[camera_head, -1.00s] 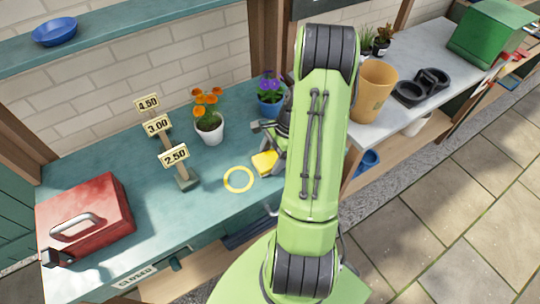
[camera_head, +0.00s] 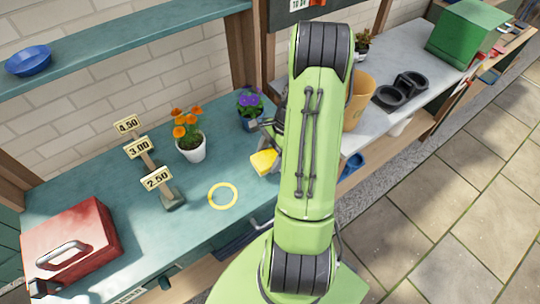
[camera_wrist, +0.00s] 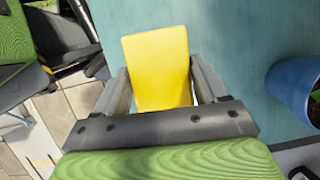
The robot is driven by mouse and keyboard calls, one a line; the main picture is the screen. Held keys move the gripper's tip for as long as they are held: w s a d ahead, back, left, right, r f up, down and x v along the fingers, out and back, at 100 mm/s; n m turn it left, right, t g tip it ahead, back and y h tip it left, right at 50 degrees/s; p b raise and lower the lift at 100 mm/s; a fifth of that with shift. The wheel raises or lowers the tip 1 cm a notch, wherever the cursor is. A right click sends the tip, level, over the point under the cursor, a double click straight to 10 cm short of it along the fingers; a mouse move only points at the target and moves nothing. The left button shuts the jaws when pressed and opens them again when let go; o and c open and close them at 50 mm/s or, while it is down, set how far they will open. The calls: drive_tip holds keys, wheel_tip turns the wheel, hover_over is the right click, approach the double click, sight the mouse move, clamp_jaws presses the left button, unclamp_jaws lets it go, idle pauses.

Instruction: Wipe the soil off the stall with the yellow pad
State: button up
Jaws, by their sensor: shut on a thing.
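The yellow pad (camera_head: 264,161) is between the fingers of my gripper (camera_wrist: 160,88), which is shut on it. In the wrist view the yellow pad (camera_wrist: 158,62) sticks out beyond the fingertips over the teal top. The stall (camera_head: 140,200) has a teal counter. In the head view the pad is close to the counter; I cannot tell whether it touches. My arm hides part of the counter's right end. I cannot make out any soil in these frames. A yellow ring (camera_head: 223,196) lies on the counter, left of the pad.
A red cash box (camera_head: 75,245), a price stand (camera_head: 150,165), an orange-flowered pot (camera_head: 191,148) and a purple-flowered blue pot (camera_head: 250,108) stand on the counter. The blue pot (camera_wrist: 292,85) is near my gripper. A grey bench (camera_head: 385,130) holds a tan pot (camera_head: 360,97).

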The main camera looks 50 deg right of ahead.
drive_tip(key=shift+p+v, duration=0.65)
drive_tip(key=shift+v, duration=0.35)
drive_tip(key=shift+w+a+r+p, duration=0.1)
drive_tip(key=shift+a+r+p, duration=0.05)
drive_tip(key=shift+r+p, duration=0.4)
drive_tip(key=shift+a+r+p, duration=0.1)
drive_tip(key=shift+r+p, duration=0.3)
drive_tip(key=shift+r, duration=0.2)
